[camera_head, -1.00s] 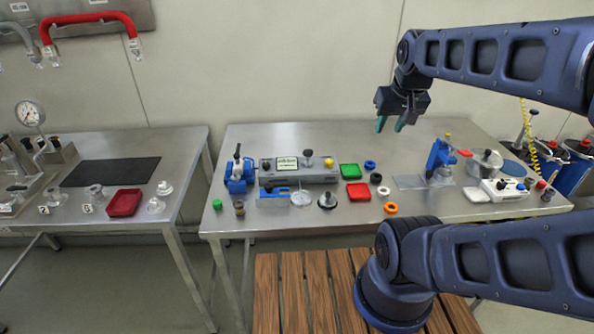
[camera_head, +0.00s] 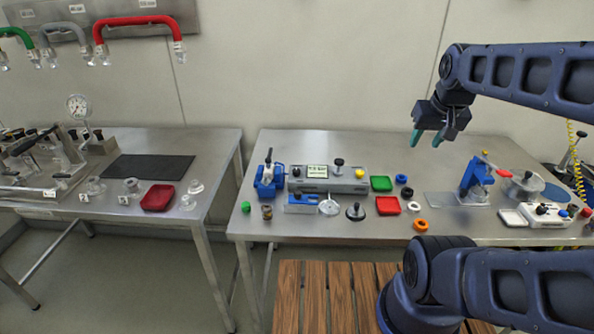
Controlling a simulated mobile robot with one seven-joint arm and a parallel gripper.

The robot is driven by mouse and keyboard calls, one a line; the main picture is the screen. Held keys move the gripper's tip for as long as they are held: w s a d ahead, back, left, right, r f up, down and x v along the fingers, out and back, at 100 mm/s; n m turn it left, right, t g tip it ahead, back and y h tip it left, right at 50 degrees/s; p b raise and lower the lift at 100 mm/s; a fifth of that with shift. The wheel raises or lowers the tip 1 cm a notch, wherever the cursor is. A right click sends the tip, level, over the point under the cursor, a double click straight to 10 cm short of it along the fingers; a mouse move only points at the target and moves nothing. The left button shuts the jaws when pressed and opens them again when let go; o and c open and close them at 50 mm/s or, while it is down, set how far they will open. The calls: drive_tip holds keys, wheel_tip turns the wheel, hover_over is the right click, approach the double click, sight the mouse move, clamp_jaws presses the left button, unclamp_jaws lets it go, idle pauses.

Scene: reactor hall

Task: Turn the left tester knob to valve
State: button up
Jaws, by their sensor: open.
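The grey tester (camera_head: 328,184) with a small lit display (camera_head: 317,171) stands at the back left of the right-hand steel table. A small dark knob (camera_head: 296,171) is at its left end. A larger black knob (camera_head: 339,163) stands right of the display, and a yellow button (camera_head: 359,173) is at the right end. The knob markings are too small to read. My gripper (camera_head: 427,137) is open and empty, with its teal fingertips pointing down. It is right of the tester in the picture, above the table and apart from it.
A blue clamp device (camera_head: 269,180) stands close left of the tester. A blue-and-white block (camera_head: 300,203) and a black-knobbed disc (camera_head: 355,212) are in front. A blue press (camera_head: 478,176) stands further right.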

drive_tip(key=shift+o, duration=0.2)
drive_tip(key=w+a+n+g, duration=0.1)
drive_tip(key=w+a+n, duration=0.4)
drive_tip(key=w+n, duration=0.1)
drive_tip(key=shift+w+a+n, duration=0.2)
drive_tip(key=shift+w+n, duration=0.1)
drive_tip(key=shift+w, duration=0.45)
drive_tip(key=n+g, duration=0.4)
drive_tip(key=n, duration=1.6)
hover_over(296, 170)
wheel_tip(296, 170, down, 13)
wheel_tip(296, 170, down, 11)
drive_tip(key=shift+r, duration=0.15)
drive_tip(key=shift+c, duration=0.2)
drive_tip(key=c, duration=0.9)
